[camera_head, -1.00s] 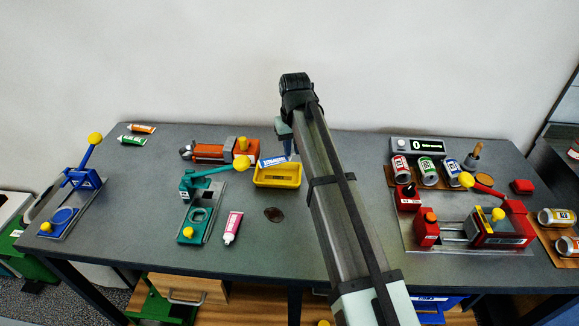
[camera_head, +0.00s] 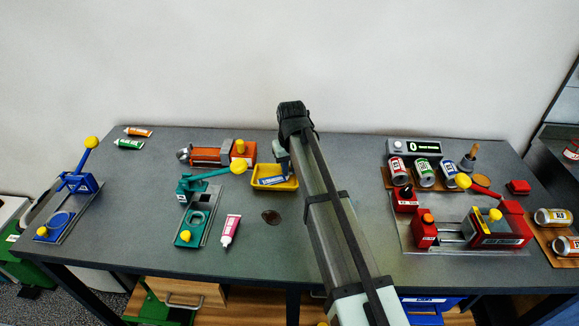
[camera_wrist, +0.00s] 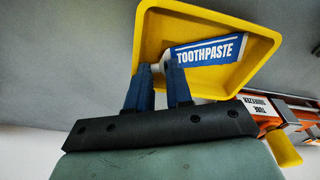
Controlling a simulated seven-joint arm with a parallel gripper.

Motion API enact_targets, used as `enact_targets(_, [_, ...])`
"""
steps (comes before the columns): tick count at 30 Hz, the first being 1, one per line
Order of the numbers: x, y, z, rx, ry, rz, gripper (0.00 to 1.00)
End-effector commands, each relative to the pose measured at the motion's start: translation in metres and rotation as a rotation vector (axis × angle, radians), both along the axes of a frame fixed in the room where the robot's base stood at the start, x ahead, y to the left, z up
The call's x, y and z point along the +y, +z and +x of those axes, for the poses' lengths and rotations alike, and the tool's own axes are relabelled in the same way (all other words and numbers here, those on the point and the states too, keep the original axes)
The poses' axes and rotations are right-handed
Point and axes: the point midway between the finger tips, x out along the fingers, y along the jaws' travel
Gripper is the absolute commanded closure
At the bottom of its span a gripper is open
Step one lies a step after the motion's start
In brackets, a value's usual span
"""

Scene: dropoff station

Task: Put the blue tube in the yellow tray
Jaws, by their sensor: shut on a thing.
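The blue tube, a blue and white toothpaste tube (camera_head: 271,180), lies low within the walls of the yellow tray (camera_head: 288,187). In the wrist view, the tube (camera_wrist: 212,50) is over the tray's inside, with its cap end at my gripper (camera_wrist: 158,76). My gripper's two blue fingers are shut on the tube near its cap. The yellow tray (camera_wrist: 160,24) surrounds the tube in that view. In the head view my arm hides the fingertips and the right end of the tray. Whether the tube touches the tray floor I cannot tell.
An orange tube squeezer (camera_head: 208,155) stands behind and left of the tray. A teal press (camera_head: 196,210) and a pink tube (camera_head: 230,230) are to the left. A dark round spot (camera_head: 271,217) is in front. Red machinery and cans (camera_head: 424,172) stand right.

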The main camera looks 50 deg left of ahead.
Motion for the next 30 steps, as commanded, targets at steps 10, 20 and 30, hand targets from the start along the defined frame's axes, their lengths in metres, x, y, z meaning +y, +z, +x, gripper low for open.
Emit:
enact_targets(10, [0.0, 0.0, 0.0, 0.0, 0.0, 0.0, 0.69])
enact_targets(20, [-0.002, 0.028, -0.001, -0.001, 0.0, 0.002, 0.69])
enact_targets(30, [-0.008, 0.088, -0.005, -0.001, 0.0, 0.002, 0.69])
